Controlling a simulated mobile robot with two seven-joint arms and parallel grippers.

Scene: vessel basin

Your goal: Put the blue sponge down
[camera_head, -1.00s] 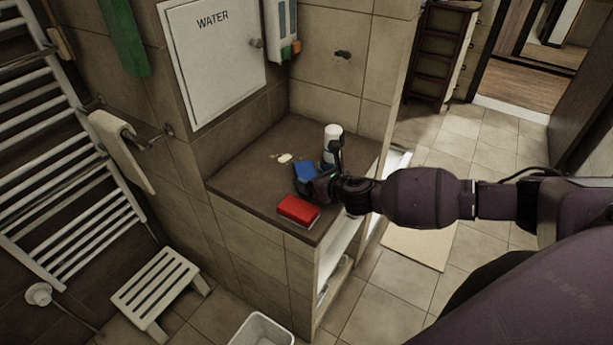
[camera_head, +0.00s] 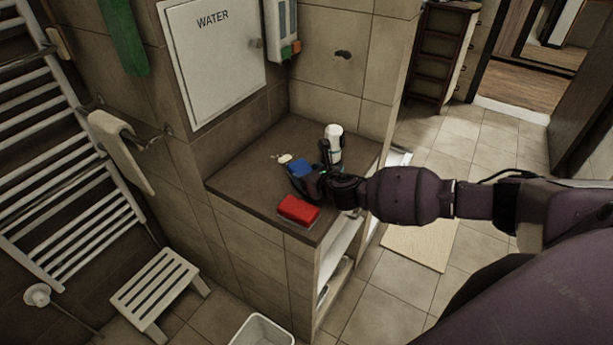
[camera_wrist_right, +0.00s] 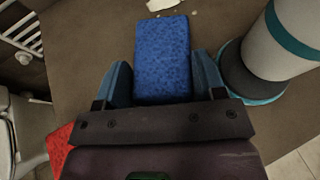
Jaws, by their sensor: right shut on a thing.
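The blue sponge (camera_head: 299,168) is at the brown stone counter top (camera_head: 243,172), between a red sponge (camera_head: 298,210) and a white bottle (camera_head: 334,140). My right gripper (camera_head: 304,174) reaches in from the right and is shut on the blue sponge. In the right wrist view the blue sponge (camera_wrist_right: 163,58) sits between the two blue fingers of the gripper (camera_wrist_right: 162,78), its far end sticking out past them. I cannot tell if its underside touches the counter. My left gripper is not in view.
The bottle (camera_wrist_right: 278,45) stands close beside the right finger. A small pale object (camera_head: 284,158) lies behind the blue sponge. The left part of the counter is bare. A white cabinet marked WATER (camera_head: 213,60) hangs on the wall above.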

